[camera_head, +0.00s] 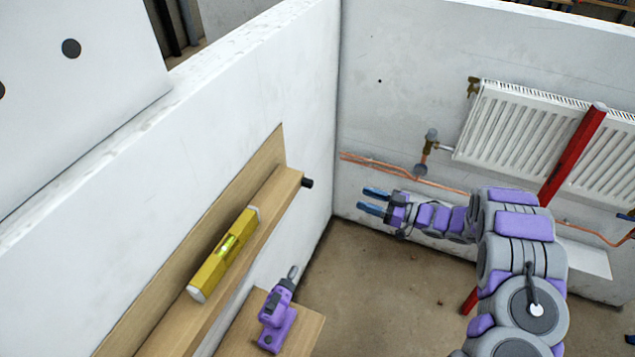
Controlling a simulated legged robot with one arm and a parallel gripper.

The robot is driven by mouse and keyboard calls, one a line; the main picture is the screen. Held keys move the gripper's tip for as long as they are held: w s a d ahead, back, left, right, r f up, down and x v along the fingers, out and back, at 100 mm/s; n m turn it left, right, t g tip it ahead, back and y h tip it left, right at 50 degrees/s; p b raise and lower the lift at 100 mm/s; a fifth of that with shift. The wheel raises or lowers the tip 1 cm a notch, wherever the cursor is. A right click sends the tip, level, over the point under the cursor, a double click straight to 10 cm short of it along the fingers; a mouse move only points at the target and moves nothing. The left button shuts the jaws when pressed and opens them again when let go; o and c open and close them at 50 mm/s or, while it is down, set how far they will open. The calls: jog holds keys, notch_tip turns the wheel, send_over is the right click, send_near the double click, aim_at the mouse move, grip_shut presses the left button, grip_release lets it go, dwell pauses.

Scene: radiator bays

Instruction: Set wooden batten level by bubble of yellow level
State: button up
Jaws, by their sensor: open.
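The wooden batten (262,217) runs along the left white wall, with a backing board (238,184) behind it. The yellow level (223,256) lies on the batten, its green vial showing near the middle. The bubble is too small to read. The batten's far end is by the corner, with a dark round knob (307,183) beside it. My gripper (374,201) is open and empty, right of the batten's far end and apart from it. Its blue fingers point left.
A purple drill (277,317) stands on a wooden surface (303,333) below the batten. A white radiator (520,135), a red bar (573,155) and copper pipes (440,184) are at the right wall. Bare floor (375,270) lies between the batten and my arm.

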aim_at(313, 182)
jog(key=b+x, duration=0.2)
jog(key=x, duration=1.5)
jog(key=shift+a, duration=0.35)
jog(key=shift+c, duration=0.2)
jog(key=shift+d, duration=0.1)
grip_shut()
